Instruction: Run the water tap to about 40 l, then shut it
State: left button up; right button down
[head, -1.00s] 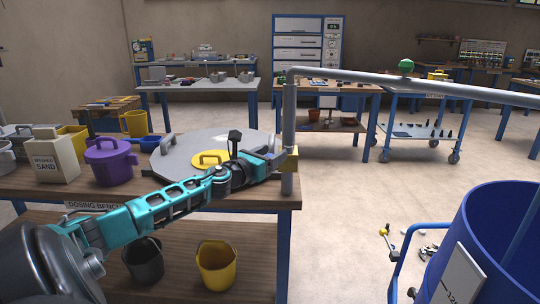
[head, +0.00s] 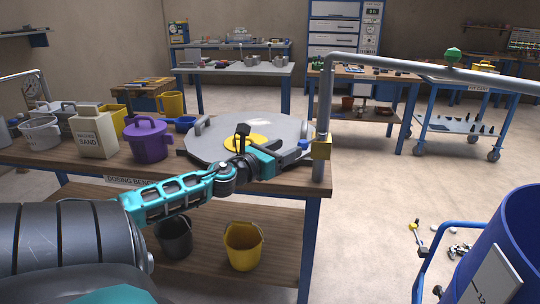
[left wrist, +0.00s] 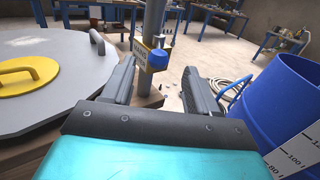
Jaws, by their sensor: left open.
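A grey standpipe (head: 323,105) rises at the right end of the bench and runs across overhead to the right. Low on it sits a yellow block (head: 322,147) with a blue tap knob (head: 304,144). My left gripper (head: 300,152) is open and empty, just left of the pipe. A blue drum (head: 515,235) with a white scale plate (head: 490,281) stands at the lower right. Its water level and the pipe outlet are hidden. My right gripper is out of view.
A round grey lid (head: 215,130) with a yellow cap lies on the bench under my left arm. A purple pot (head: 149,142) and a sand container (head: 93,132) stand left of it. Two buckets are on the lower shelf.

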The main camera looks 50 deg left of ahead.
pick_arm(q)
jog(key=shift+s+d+p, duration=0.15)
jog(key=shift+s, duration=1.05)
jog(key=shift+s+d+p, duration=0.15)
jog(key=shift+s, duration=1)
dwell(5.7)
